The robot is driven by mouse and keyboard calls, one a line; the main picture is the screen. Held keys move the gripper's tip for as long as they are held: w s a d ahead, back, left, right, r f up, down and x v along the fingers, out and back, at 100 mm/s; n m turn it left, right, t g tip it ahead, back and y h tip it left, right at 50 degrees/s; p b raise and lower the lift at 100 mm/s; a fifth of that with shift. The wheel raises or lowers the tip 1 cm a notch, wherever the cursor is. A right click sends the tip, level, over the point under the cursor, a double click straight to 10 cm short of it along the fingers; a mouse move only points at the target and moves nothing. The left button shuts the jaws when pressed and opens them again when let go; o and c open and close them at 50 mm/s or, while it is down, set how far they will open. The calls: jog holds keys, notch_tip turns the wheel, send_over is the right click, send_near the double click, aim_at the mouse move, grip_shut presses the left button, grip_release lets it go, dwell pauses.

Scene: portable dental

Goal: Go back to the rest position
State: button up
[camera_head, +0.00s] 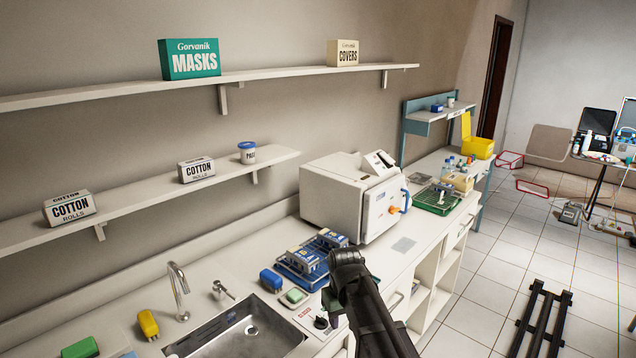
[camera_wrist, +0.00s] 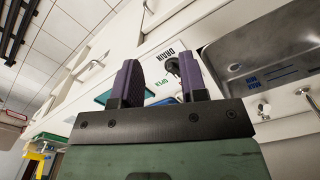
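My arm reaches over the counter beside the sink in the head view, with my gripper (camera_head: 332,308) low near its front edge and partly hidden by my own arm. In the wrist view my gripper (camera_wrist: 157,68) has its two dark purple fingers spread apart with nothing held between them. A black knob (camera_wrist: 172,66) on a white plate marked DRAIN shows beyond the gap, close to the right finger. The knob also shows in the head view (camera_head: 320,323), just left of my gripper. I cannot tell whether a finger touches it.
The sink (camera_head: 252,331) lies left of my gripper. A white steriliser (camera_head: 350,198) stands further back. Shelves run along the wall. The floor at the right is partly clear.

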jog(key=s+d+m, duration=0.4)
jog(key=s+d, duration=0.7)
jog(key=s, duration=0.5)
